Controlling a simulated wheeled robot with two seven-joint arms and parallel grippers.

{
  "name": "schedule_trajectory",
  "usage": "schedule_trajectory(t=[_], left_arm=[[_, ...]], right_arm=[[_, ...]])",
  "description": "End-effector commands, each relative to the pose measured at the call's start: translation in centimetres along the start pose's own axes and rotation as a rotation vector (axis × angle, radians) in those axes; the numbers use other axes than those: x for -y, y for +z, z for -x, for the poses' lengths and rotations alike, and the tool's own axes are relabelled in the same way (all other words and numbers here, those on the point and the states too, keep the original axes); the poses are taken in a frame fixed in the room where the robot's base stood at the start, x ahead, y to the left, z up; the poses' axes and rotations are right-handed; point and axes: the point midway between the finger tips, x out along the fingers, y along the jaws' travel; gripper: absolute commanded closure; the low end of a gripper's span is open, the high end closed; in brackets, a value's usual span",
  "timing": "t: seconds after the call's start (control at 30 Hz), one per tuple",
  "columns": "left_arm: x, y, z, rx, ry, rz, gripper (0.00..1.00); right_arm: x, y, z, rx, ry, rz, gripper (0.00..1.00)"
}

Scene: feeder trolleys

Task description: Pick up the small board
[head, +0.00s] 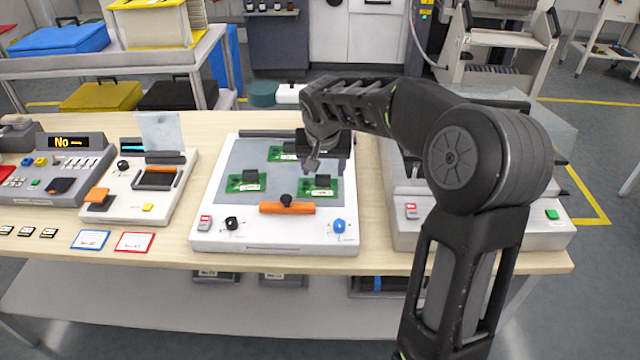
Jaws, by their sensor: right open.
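Three small green boards lie on the grey top of a white machine (205,222) in the head view. One board (234,187) is at the front left, one (321,192) at the front right, and one (275,154) at the back. Each carries a dark block and a white label. My right gripper (311,165) is open over the machine, just behind the front right board and to the right of the back one. My arm may hide part of the machine's back right. I cannot tell the gripper's exact height above the boards. My left gripper is not in view.
An orange bar (287,208) with a black knob lies in front of the boards. A second machine (473,235) stands to the right, partly behind my arm. A smaller white device (125,208) and a grey console (62,160) stand left. Cards (134,242) lie near the table's front edge.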

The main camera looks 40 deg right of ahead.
Motion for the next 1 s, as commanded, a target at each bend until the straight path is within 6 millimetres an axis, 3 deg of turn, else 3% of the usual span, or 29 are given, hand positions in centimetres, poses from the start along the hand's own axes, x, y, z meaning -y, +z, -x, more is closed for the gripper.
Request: schedule_trajectory(t=[0.33, 0.7, 1.0], left_arm=[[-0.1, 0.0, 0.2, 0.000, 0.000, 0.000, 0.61], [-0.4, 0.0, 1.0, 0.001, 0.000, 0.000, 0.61], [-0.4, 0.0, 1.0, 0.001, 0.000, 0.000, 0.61]], right_arm=[[0.0, 0.0, -0.6, 0.002, 0.002, 0.001, 0.38], [0.1, -0.1, -5.1, 0.000, 0.001, 0.000, 0.38], [0.1, -0.1, -5.2, -0.001, 0.000, 0.001, 0.38]])
